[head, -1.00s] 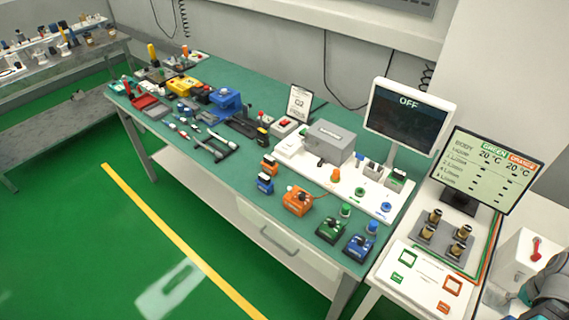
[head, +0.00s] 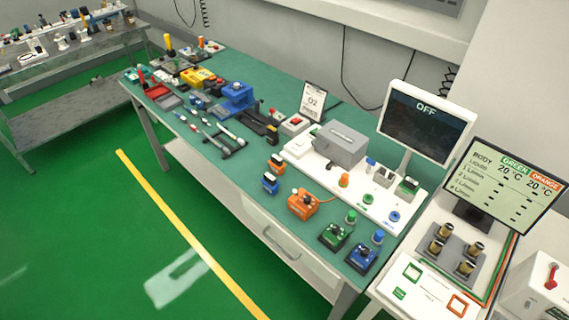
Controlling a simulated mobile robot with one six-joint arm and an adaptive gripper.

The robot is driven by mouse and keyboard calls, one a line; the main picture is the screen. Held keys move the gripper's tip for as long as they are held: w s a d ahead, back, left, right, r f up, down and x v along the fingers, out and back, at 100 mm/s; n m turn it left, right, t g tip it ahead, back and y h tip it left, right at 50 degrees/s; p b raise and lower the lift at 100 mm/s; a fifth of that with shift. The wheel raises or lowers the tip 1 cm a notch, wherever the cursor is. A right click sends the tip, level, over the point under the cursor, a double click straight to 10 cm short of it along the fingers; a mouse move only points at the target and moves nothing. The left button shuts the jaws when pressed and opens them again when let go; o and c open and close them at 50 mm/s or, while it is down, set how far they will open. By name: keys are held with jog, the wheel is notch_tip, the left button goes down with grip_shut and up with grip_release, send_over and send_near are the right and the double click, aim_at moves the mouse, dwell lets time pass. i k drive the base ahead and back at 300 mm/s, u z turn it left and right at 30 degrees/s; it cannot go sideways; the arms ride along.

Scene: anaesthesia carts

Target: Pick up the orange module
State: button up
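An orange module (head: 302,206), a boxy unit with a dark part on top, sits on the green bench top (head: 235,170) near its front edge. An orange cable seems to run from it toward the white panel (head: 352,182). A smaller orange block (head: 275,164) with a dark top stands behind it to the left, so there are two orange items. My gripper is not in view.
A blue block (head: 270,184) stands left of the module. Green (head: 333,236) and blue (head: 361,256) modules stand to its right. A grey box (head: 340,145) and a monitor (head: 425,122) stand behind. Green floor (head: 90,240) in front is clear.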

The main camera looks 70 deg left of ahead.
aim_at(276, 165)
jog(key=k, duration=1.25)
jog(key=u, duration=1.55)
jog(key=i, duration=0.6)
jog(key=u, duration=0.1)
